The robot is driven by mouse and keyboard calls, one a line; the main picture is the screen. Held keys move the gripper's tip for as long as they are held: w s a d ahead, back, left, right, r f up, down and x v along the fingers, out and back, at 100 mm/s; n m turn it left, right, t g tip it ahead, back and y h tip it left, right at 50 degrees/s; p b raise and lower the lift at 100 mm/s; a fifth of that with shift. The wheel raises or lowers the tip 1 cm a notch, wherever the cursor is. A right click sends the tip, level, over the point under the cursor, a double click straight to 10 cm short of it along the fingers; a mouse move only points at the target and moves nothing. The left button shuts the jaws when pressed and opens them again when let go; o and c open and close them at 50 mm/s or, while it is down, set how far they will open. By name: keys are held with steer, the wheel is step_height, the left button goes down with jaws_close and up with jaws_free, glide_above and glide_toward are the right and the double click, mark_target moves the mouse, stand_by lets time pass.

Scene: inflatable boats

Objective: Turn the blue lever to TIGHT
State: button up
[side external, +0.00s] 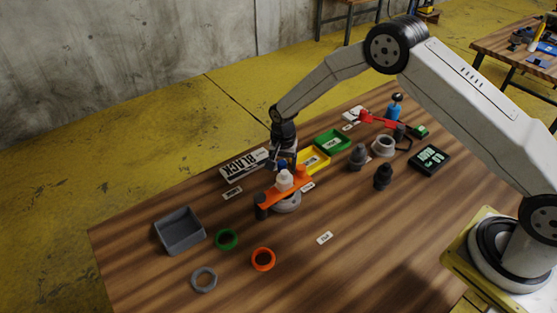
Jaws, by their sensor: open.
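My gripper (285,164) points down, open, just above or behind a white knob (285,180) on an orange bar (284,192) over a round grey base (287,204). A small blue part shows beside the fingers; I cannot tell if it belongs to the lever or whether the gripper touches it. Another blue upright piece (394,112) with a dark ball on top stands at the back right, by a red bar (378,121). I cannot tell which blue part is the lever. Small white labels (324,238) lie on the table; TIGHT is not readable.
A BLACK-marked box (244,163), yellow tray (314,160) and green tray (332,141) stand near my gripper. A grey bin (180,231) and green (226,239), orange (262,259) and grey (204,279) rings lie left. Dark fittings (383,177) and a display (430,159) stand right.

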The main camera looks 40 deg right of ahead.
steer(key=shift+r, duration=3.75)
steer(key=shift+s+r, duration=0.1)
steer(key=shift+r, duration=0.05)
steer(key=shift+s+d+r, duration=0.25)
steer(key=shift+s+r, duration=0.05)
steer(key=shift+r, duration=0.1)
steer(key=s+d+r+n+t, duration=0.1)
steer(key=s+d+r+n, duration=0.1)
steer(key=s, duration=0.6)
steer(key=s+d+r+n, duration=0.1)
steer(key=s+r+n, duration=0.3)
steer(key=s, duration=0.4)
steer(key=s+d+r+n+t, duration=0.1)
steer(key=s+d+r+n, duration=0.1)
steer(key=s, duration=0.6)
steer(key=shift+s+d+r+n+t, duration=0.15)
steer(key=shift+d+r+n+t, duration=0.15)
steer(key=shift+r+n, duration=0.55)
